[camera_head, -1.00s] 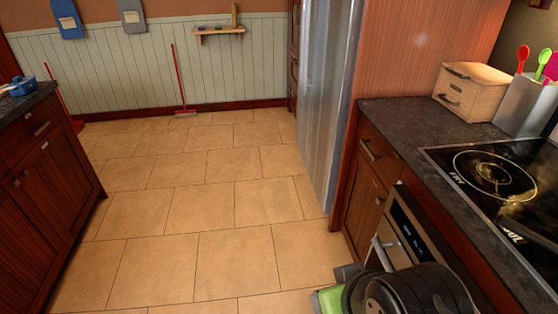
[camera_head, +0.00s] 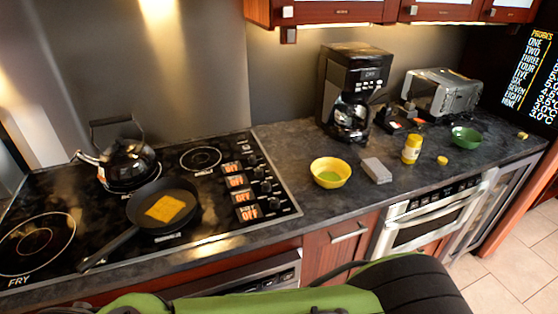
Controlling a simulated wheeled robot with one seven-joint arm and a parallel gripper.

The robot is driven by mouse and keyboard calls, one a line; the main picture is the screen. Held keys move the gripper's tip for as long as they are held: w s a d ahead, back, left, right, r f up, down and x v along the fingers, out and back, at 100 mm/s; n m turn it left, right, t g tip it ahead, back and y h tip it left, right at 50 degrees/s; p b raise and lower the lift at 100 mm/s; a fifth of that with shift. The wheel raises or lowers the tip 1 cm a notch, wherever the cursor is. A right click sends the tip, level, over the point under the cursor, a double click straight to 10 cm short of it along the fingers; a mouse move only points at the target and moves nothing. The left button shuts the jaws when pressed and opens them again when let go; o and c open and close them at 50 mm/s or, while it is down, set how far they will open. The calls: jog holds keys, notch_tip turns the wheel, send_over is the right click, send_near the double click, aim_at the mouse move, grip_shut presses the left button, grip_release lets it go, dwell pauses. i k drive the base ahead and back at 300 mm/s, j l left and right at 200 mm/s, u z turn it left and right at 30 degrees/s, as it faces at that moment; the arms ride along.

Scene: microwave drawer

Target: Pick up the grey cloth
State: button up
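A small grey block-like thing (camera_head: 377,170), which looks like the folded grey cloth, lies on the dark countertop. It is just right of a yellow bowl (camera_head: 330,173) and apart from it. A yellow bottle (camera_head: 411,149) stands to its right. Green and black parts of my arm cross the bottom edge of the view. My gripper is not in view, so its state does not show.
A coffee maker (camera_head: 352,92) stands behind the grey thing, and a toaster (camera_head: 441,93) is at the back right. A green bowl (camera_head: 466,138) sits farther right. On the stove at left are a frying pan (camera_head: 163,208) and a kettle (camera_head: 121,161).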

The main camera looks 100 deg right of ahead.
aim_at(378, 173)
jog(key=z, duration=4.25)
